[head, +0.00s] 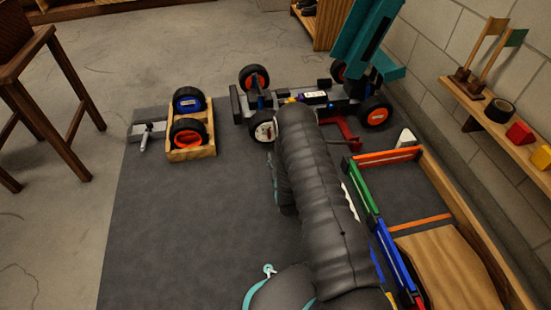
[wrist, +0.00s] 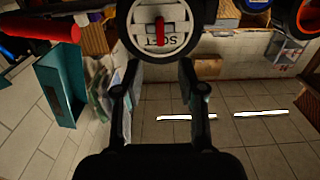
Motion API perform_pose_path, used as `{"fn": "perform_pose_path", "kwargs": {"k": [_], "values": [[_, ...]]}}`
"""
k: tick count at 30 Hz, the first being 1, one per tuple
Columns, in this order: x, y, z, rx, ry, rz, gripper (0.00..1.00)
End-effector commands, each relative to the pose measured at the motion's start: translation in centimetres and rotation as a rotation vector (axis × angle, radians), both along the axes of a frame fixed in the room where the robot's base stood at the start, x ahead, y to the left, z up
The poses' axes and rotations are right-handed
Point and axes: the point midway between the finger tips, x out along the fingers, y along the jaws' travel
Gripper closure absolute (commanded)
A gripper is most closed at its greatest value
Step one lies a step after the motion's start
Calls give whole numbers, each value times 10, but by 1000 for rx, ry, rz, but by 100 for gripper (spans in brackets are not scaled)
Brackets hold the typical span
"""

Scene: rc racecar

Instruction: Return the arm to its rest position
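My arm reaches from the bottom of the head view up to the racecar (head: 318,98), which stands on the dark mat with orange-hubbed wheels and a tall teal panel (head: 362,38). The arm hides part of the car's near side and my gripper's fingers in that view. In the wrist view my gripper (wrist: 158,76) has its two fingers apart with nothing held between them. A white disc (wrist: 150,36) with a dark rim, a red bar and lettering shows just beyond the fingertips; I cannot tell if they touch it. A white-faced disc (head: 264,129) shows beside the arm's end.
A wooden crate (head: 192,155) with two wheels and a grey tray (head: 137,127) with a tool lie left of the car. A wooden-edged bin (head: 488,258) with coloured rails is close right of my arm. A wall shelf (head: 507,140) is farther right. The mat's left-middle is clear.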

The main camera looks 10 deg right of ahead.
Motion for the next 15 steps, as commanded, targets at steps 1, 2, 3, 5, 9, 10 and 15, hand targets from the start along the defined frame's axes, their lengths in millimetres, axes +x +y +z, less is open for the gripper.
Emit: {"fn": "perform_pose_path", "kwargs": {"k": [1, 2, 3, 5, 9, 10, 15], "values": [[0, 0, 0, 0, 0, 0, 60], [0, 0, 0, 0, 0, 0, 60], [0, 0, 0, 0, 0, 0, 60], [0, 0, 0, 0, 0, 0, 60], [0, 0, 0, 0, 0, 0, 60], [0, 0, 0, 0, 0, 0, 60], [8, 0, 14, 0, 9, 0, 60]]}}
